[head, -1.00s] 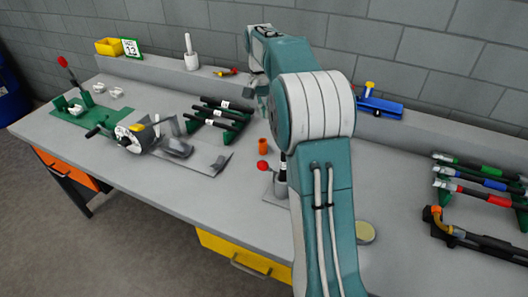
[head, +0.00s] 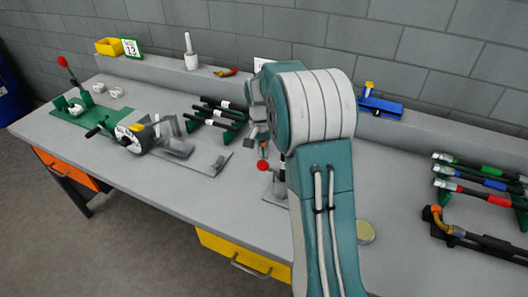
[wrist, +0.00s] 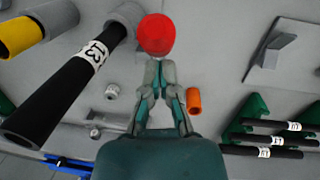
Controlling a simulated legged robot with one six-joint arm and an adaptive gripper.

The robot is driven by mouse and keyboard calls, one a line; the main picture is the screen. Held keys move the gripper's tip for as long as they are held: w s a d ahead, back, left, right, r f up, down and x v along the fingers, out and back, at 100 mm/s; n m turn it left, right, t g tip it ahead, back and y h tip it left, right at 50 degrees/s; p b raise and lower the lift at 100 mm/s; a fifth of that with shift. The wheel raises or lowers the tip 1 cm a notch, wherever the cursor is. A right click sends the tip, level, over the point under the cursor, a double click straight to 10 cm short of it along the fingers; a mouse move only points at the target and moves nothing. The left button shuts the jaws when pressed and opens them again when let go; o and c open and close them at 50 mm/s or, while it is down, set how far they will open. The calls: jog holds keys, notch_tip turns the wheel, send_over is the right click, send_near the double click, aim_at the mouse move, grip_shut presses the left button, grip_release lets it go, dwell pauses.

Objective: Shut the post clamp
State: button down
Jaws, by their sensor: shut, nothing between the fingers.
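The post clamp (head: 278,184) stands on the bench, partly hidden behind my arm in the head view. Its lever ends in a red ball knob (head: 263,166), which sticks out to the left. In the wrist view the red knob (wrist: 157,34) is directly beyond my fingertips. My gripper (wrist: 158,68) is shut and empty, with its tips close to the knob; I cannot tell whether they touch it. In the head view my gripper (head: 262,143) is just above and behind the knob. A black hose (wrist: 62,92) labelled 13 is left of my gripper in the wrist view.
An orange cup (wrist: 194,100) stands close by. A rack of black hoses (head: 217,114) and a crimping machine (head: 135,135) are to the left. Coloured hoses (head: 480,180) lie at the right. The bench front left of the clamp is clear.

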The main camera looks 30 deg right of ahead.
jog(key=shift+s+a, duration=0.1)
jog(key=shift+a, duration=0.05)
jog(key=shift+s+a+f+h, duration=0.1)
jog(key=shift+s+a+h, duration=0.05)
jog(key=shift+h, duration=0.15)
jog(key=shift+t, duration=0.3)
jog(key=shift+s+a+f+t+h, duration=0.45)
jog(key=shift+s+a+t+h, duration=0.1)
jog(key=shift+a+h, duration=0.2)
jog(key=shift+s+a+f, duration=0.45)
jog(key=shift+a+f, duration=0.1)
jog(key=shift+f, duration=0.3)
jog(key=shift+s+a+f, duration=0.45)
jog(key=shift+a+f, duration=0.15)
jog(key=shift+f, duration=0.25)
jog(key=shift+s+a+f, duration=0.45)
jog(key=shift+a+f, duration=0.1)
jog(key=shift+f, duration=0.4)
jog(key=shift+s, duration=0.1)
